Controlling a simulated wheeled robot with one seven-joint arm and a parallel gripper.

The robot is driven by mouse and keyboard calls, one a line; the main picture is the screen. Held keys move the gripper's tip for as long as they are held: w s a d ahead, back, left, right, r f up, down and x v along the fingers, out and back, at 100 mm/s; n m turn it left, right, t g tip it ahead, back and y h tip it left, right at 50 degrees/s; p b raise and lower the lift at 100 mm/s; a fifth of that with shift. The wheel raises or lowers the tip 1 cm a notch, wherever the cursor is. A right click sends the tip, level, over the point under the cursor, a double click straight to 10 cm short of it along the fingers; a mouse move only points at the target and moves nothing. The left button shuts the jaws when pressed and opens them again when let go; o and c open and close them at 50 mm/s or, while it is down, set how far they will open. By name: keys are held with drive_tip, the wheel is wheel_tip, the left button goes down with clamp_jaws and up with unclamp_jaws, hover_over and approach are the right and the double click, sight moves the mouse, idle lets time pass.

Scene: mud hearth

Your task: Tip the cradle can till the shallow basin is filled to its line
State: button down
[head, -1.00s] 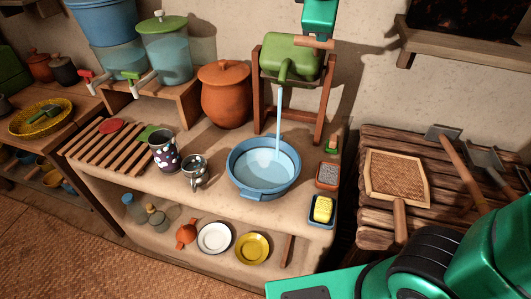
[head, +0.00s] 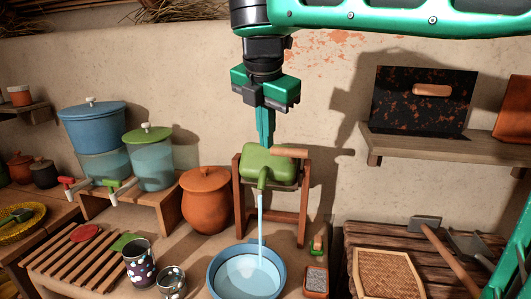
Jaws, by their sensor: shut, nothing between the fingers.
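The green cradle can (head: 272,168) hangs in a wooden stand (head: 305,210), its spout pointing down toward me. A thin stream of water (head: 261,225) falls from the spout into the blue shallow basin (head: 214,283) below. Pale water covers the basin's floor; its front edge is cut off by the picture's bottom, and I cannot clearly read the level against the line. My gripper (head: 266,143) points down with its fingers shut and empty, right at the can's top. I cannot tell whether the fingertips touch the can or are just behind it.
A lidded clay pot (head: 206,202) stands left of the stand. A wall shelf (head: 450,150) juts out at the right.

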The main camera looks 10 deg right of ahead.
drive_tip(key=n, duration=0.2)
drive_tip(key=a+n+g, duration=0.1)
drive_tip(key=shift+w+r+y, duration=0.2)
drive_tip(key=shift+r+y, duration=0.1)
drive_tip(key=shift+r, duration=0.05)
drive_tip(key=a+x, duration=0.1)
drive_tip(key=x, duration=0.9)
drive_tip(key=shift+w+d+r, duration=1.25)
drive_tip(key=shift+d, duration=0.2)
drive_tip(key=shift+d, duration=0.1)
